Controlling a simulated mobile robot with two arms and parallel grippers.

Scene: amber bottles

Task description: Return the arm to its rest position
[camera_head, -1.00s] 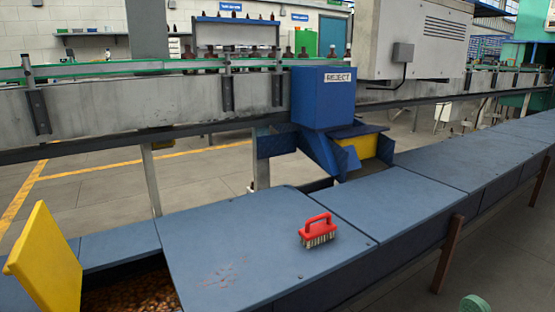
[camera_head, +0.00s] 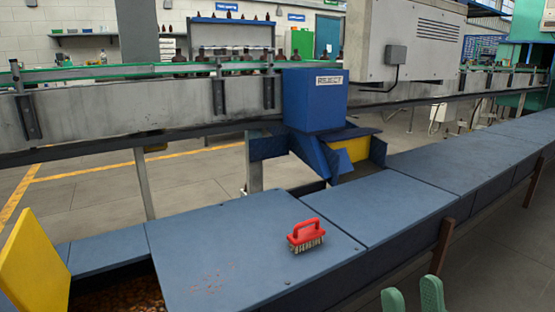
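My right gripper shows at the bottom edge, right of centre, as two green fingertips (camera_head: 412,298) standing apart with nothing visible between them. It is open, in front of the blue bench and clear of the brush. The rest of the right arm is out of frame. My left arm and gripper are not in view. A scrubbing brush (camera_head: 306,236) with a red handle and pale bristles stands bristles-down on the blue bench top (camera_head: 235,240). Reddish-brown specks mark the panel to the brush's left.
A yellow flap (camera_head: 35,262) stands up at left beside an opening with brown contents (camera_head: 125,298). A blue REJECT box (camera_head: 315,105) and chute sit behind the bench. A conveyor with amber bottles runs behind. Floor at lower right is clear.

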